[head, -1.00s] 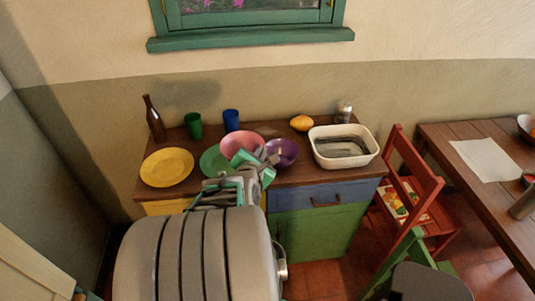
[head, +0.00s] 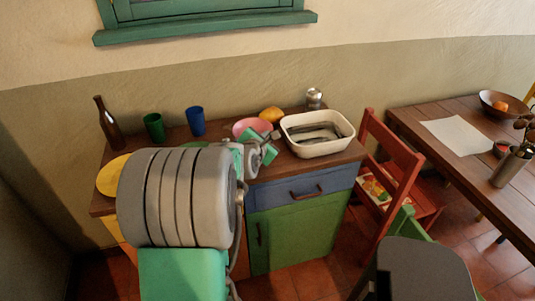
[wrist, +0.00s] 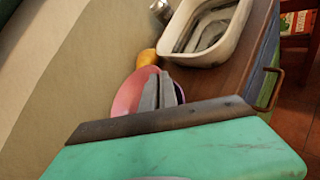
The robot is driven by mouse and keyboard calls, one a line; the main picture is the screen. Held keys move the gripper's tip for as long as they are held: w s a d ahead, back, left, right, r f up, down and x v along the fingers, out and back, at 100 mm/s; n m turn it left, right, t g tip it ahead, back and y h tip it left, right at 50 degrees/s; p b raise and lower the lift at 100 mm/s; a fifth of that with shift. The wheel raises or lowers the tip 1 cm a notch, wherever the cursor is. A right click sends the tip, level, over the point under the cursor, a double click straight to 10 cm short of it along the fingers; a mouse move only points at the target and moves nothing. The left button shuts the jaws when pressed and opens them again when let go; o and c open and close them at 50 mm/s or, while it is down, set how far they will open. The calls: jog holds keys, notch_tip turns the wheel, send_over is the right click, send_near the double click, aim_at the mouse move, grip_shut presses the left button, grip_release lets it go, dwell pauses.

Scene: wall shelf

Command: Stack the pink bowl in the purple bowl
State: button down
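The pink bowl (head: 252,126) is over the right part of the sideboard, just in front of the lemon in the head view. It also shows in the wrist view (wrist: 127,96), partly behind the fingers. My gripper (head: 271,137) is at the bowl's right side. In the wrist view its two grey fingers (wrist: 158,80) are close together at the bowl's rim and look shut on it. Whether the two bowls touch cannot be seen.
A white basin (head: 318,146) stands close to the right of the gripper. A lemon (head: 271,114) lies behind the bowl. A blue cup (head: 196,122), green cup (head: 154,128), brown bottle (head: 107,124) and yellow plate (head: 112,176) stand left. A can (head: 314,98) is behind the basin.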

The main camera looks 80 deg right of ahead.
jog(key=f, duration=0.1)
jog(key=f+b, duration=0.2)
jog(key=shift+w+d+f, duration=0.1)
jog(key=shift+d+f, duration=0.2)
jog(key=shift+f, duration=0.05)
jog(key=shift+r, duration=0.15)
jog(key=c, duration=2.1)
grip_release()
jog(key=shift+f, duration=0.3)
jog(key=o, duration=0.5)
jog(key=shift+c, duration=0.2)
jog(key=shift+r, duration=0.1)
